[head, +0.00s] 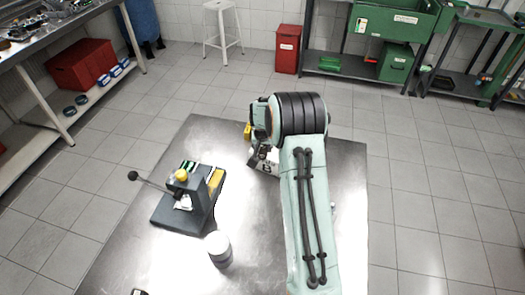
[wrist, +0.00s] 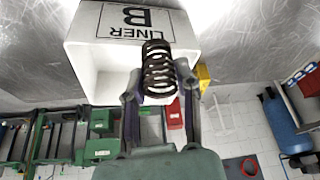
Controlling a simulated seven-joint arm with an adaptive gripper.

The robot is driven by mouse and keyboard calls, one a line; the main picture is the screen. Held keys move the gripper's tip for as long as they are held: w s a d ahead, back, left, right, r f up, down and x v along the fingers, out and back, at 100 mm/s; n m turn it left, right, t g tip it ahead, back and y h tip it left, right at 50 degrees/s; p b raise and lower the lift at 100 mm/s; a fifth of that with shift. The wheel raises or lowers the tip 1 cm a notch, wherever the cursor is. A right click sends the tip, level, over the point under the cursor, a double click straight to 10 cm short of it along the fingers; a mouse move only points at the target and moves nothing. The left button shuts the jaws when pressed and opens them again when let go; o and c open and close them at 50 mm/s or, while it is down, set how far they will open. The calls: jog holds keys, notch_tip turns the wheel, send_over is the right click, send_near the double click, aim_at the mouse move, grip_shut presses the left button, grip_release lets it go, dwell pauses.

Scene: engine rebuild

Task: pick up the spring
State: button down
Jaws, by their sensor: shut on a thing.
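The spring (wrist: 158,68) is a dark, brownish coil in the wrist view. My gripper (wrist: 158,84) is shut on it, with one finger on each side. A white open box (wrist: 88,62) marked "LINER B" lies right behind the spring in that view. I cannot tell whether the spring is still inside the box or touches it. In the head view part of the white box (head: 265,158) shows beside my arm, which hides the spring and most of my gripper.
A dark lever press (head: 182,213) with a yellow knob stands on the left of the metal table (head: 150,268). A white-topped cylinder (head: 219,251) stands near it. A yellow object (head: 247,132) shows beside my arm. The table's right side is partly bare.

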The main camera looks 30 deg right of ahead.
jog(key=shift+r, duration=0.1)
jog(key=s+a+r, duration=0.2)
jog(key=s+r, duration=0.3)
jog(key=r, duration=0.2)
jog(key=s+a+r, duration=0.3)
jog(key=s+r, duration=0.3)
jog(key=r, duration=0.2)
jog(key=w+d+f, duration=0.4)
jog(key=w+d, duration=0.3)
jog(key=w, duration=0.4)
jog(key=f, duration=0.6)
jog(key=d+f, duration=0.1)
jog(key=f, duration=0.4)
jog(key=d+f, duration=0.1)
jog(key=f, duration=0.5)
jog(key=shift+d+f, duration=0.1)
jog(key=shift+f, duration=0.25)
